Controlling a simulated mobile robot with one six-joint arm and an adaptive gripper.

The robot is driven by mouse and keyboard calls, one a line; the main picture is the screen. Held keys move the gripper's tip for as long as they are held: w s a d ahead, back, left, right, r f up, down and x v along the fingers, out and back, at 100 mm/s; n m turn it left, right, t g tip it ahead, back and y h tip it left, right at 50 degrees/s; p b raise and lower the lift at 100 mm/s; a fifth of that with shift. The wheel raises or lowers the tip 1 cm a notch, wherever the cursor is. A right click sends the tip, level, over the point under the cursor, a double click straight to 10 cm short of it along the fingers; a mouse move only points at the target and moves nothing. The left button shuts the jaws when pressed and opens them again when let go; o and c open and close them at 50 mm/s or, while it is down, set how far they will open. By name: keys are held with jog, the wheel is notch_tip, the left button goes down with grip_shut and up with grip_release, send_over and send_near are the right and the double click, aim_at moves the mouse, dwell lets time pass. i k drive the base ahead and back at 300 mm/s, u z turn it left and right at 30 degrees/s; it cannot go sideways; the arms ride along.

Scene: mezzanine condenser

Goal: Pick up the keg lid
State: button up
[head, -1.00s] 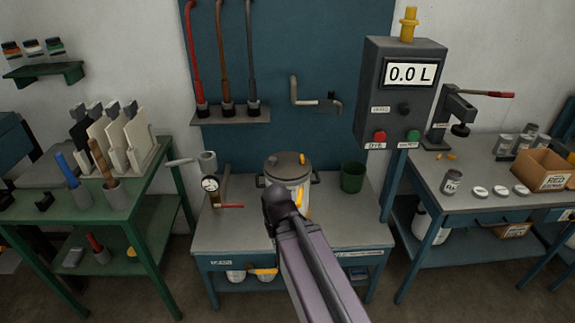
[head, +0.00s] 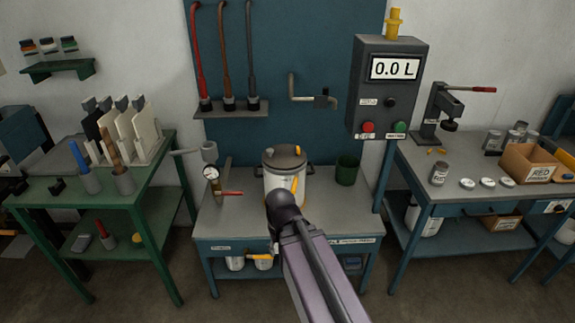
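The keg (head: 272,184) is a pale pot standing on the middle bench, with a dark grey keg lid (head: 283,157) on its top. The lid has a small knob and a yellow part at its right side.
A gauge with a red lever (head: 212,173) stands left of the keg and a green cup (head: 347,170) right of it. A control box (head: 384,85) reading 0.0 L hangs at right. Red, brown and grey hoses (head: 225,55) hang behind. Side benches flank the middle one.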

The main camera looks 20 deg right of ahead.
aim_at(279, 157)
jog(key=k, duration=1)
jog(key=u, duration=0.6)
jog(key=i, duration=0.85)
jog(key=u, duration=0.5)
jog(key=i, duration=1.15)
jog(key=z, duration=0.85)
jog(key=i, duration=0.5)
jog(key=z, duration=0.35)
